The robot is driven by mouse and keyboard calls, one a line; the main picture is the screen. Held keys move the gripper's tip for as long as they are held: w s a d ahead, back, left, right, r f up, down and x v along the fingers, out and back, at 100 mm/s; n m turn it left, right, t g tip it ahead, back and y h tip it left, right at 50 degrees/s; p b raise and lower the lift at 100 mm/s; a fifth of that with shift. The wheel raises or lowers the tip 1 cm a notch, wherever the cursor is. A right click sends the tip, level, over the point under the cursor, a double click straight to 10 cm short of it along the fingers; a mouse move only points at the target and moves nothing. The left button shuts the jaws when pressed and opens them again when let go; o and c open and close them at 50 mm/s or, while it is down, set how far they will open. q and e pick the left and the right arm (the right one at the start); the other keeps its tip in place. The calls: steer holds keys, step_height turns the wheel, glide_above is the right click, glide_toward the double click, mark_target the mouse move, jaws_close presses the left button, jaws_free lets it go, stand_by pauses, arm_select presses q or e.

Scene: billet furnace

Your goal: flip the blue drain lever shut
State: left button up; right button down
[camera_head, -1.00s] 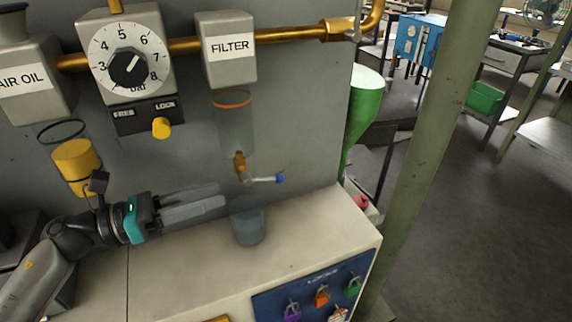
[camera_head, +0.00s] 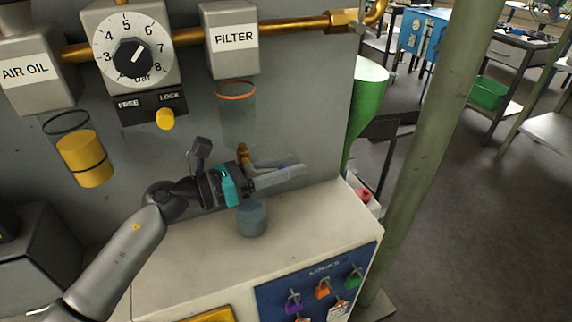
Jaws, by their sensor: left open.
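The FILTER unit (camera_head: 235,38) hangs on the grey panel, with a clear bowl (camera_head: 237,110) below it. The brass drain fitting (camera_head: 243,152) under the bowl is partly covered by my gripper. My left gripper (camera_head: 296,171) is open, its pale fingers pointing right across the place of the drain lever. Only a faint bluish patch shows between the fingers, so the blue lever is largely hidden. I cannot tell whether a finger touches it. My right gripper is not in view.
A clear cup (camera_head: 252,220) stands on the bench top (camera_head: 190,260) just below my gripper. A regulator dial (camera_head: 133,50) and a yellow-bottomed bowl (camera_head: 84,158) are to the left. A lock board (camera_head: 322,290) is on the bench front; a green post (camera_head: 425,130) stands right.

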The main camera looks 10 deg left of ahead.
arm_select(q)
jaws_close()
stand_by(0.4)
